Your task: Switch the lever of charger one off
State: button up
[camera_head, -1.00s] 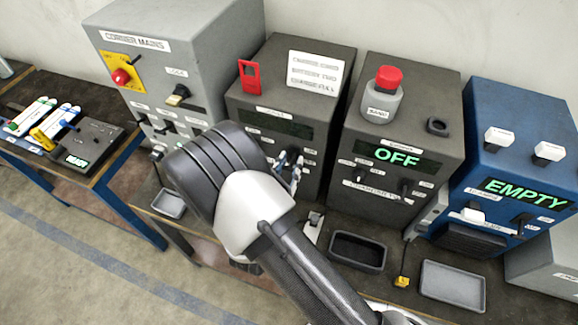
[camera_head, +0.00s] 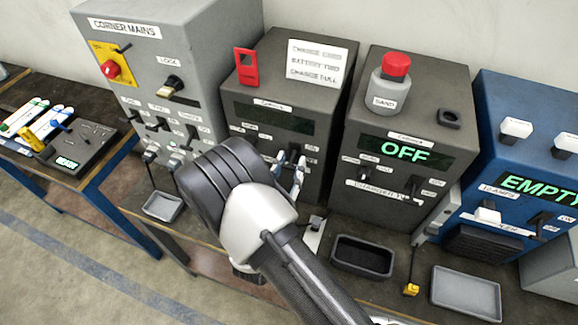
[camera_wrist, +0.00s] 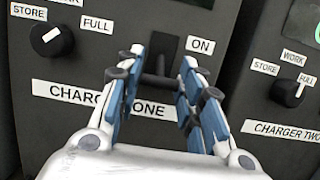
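Charger one (camera_head: 285,80) is the dark grey box behind my gripper, with a blank display (camera_head: 273,117). Its label (camera_wrist: 105,98) shows in the wrist view, partly covered by my fingers. The black lever (camera_wrist: 158,80) of charger one sits at the lower part of its dark slot, below the level of the ON label (camera_wrist: 200,46). My gripper (camera_wrist: 160,88) is open, with one blue-and-white finger on each side of the lever. Whether a finger touches it I cannot tell. In the head view my gripper (camera_head: 291,172) is at the front of charger one.
Charger two (camera_head: 405,110) stands to the right, its display reading OFF. A black mode knob (camera_wrist: 52,40) is left of the lever. The grey corner mains box (camera_head: 165,50) is at the left, the blue EMPTY box (camera_head: 525,130) at the right. A dark tray (camera_head: 362,257) lies in front.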

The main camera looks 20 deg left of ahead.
jog(key=shift+o, duration=1.4)
jog(key=shift+r, duration=0.1)
jog(key=shift+s, duration=0.1)
jog(key=v, duration=1.2)
jog(key=shift+r, duration=0.1)
